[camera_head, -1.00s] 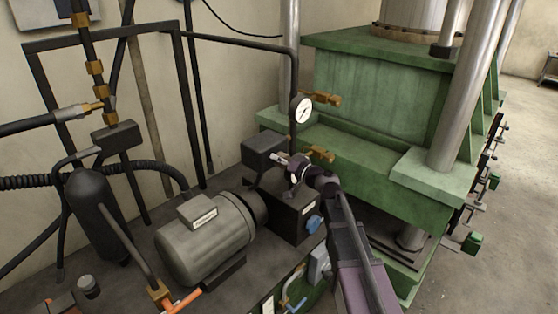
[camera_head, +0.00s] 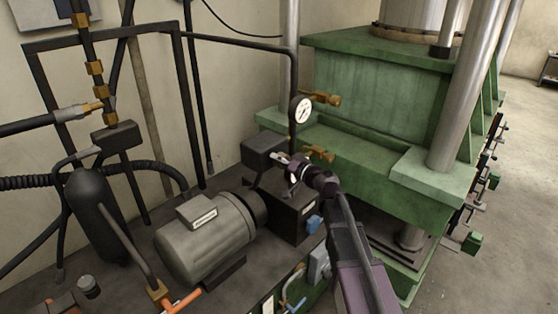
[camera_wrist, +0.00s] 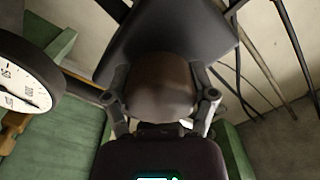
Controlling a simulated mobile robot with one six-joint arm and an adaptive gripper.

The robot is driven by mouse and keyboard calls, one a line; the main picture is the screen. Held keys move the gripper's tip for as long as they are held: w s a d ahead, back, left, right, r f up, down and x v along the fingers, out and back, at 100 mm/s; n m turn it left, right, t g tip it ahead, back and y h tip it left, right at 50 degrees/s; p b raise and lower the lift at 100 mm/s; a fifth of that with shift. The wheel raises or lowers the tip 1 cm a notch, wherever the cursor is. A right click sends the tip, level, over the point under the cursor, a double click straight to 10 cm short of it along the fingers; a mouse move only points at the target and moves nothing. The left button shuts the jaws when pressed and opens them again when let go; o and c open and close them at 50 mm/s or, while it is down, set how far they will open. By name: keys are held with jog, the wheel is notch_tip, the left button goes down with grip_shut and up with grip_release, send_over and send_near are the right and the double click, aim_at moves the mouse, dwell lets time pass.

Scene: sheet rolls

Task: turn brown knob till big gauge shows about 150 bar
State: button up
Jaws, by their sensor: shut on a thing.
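The brown knob (camera_wrist: 163,86) fills the middle of the wrist view, and my gripper (camera_wrist: 163,98) is shut on it with one finger on each side. In the head view my gripper (camera_head: 290,165) is at the dark block beside the motor, and the knob is hidden by it. The big gauge (camera_head: 301,110) has a white face and dark rim and stands on the pipe just above. It also shows at the left of the wrist view (camera_wrist: 22,85), cut by the edge. Its needle shows, but I cannot read the value.
A grey motor (camera_head: 208,236) is left of my gripper. The green press (camera_head: 375,110) with brass fittings (camera_head: 318,154) stands close behind and right. A black pipe (camera_head: 240,40) runs overhead to the gauge. Open floor (camera_head: 500,260) lies at the right.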

jog(key=shift+m, duration=0.5)
jog(key=shift+w, duration=0.1)
jog(key=o, duration=1)
jog(key=shift+o, duration=0.2)
jog(key=v, duration=1.2)
